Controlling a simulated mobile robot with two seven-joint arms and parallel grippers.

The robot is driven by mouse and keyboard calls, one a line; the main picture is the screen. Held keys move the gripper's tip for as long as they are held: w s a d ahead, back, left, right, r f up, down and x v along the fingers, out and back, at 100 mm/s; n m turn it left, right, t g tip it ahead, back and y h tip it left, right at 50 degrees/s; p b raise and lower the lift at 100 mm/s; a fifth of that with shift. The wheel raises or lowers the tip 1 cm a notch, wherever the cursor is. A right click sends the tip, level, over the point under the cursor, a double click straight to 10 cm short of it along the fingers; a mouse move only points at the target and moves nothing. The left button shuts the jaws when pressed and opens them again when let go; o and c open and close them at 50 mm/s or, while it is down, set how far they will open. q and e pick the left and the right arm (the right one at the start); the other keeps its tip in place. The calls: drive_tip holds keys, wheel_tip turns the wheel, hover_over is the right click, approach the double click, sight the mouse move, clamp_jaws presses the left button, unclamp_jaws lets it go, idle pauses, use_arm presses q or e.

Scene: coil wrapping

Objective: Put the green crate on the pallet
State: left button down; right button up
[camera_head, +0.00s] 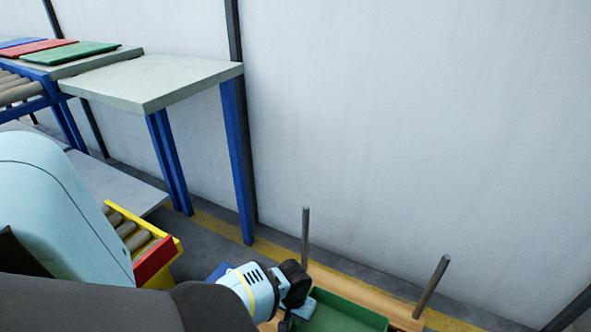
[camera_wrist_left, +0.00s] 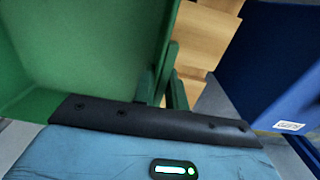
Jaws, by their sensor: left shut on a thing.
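The green crate (camera_head: 345,316) is at the bottom edge of the head view, partly cut off. It fills the left of the left wrist view (camera_wrist_left: 75,55). My left gripper (camera_head: 297,306) is shut on the crate's side wall, at its left end in the head view. The wooden pallet (camera_head: 398,315) shows behind and beside the crate, with upright grey posts. Its planks also show in the left wrist view (camera_wrist_left: 210,32). The crate overlaps the pallet in the head view; I cannot tell whether it touches the planks. My right gripper is not in view.
A blue crate (camera_wrist_left: 275,65) stands close beside the green one. Grey posts (camera_head: 305,235) (camera_head: 432,287) rise from the pallet. A yellow-framed roller conveyor (camera_head: 125,228) and a table with blue legs (camera_head: 160,80) are to the left. A pale wall is behind.

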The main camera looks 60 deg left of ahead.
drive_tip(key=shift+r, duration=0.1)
use_arm(q)
drive_tip(key=c, duration=1.4)
unclamp_jaws()
drive_tip(key=shift+c, duration=0.2)
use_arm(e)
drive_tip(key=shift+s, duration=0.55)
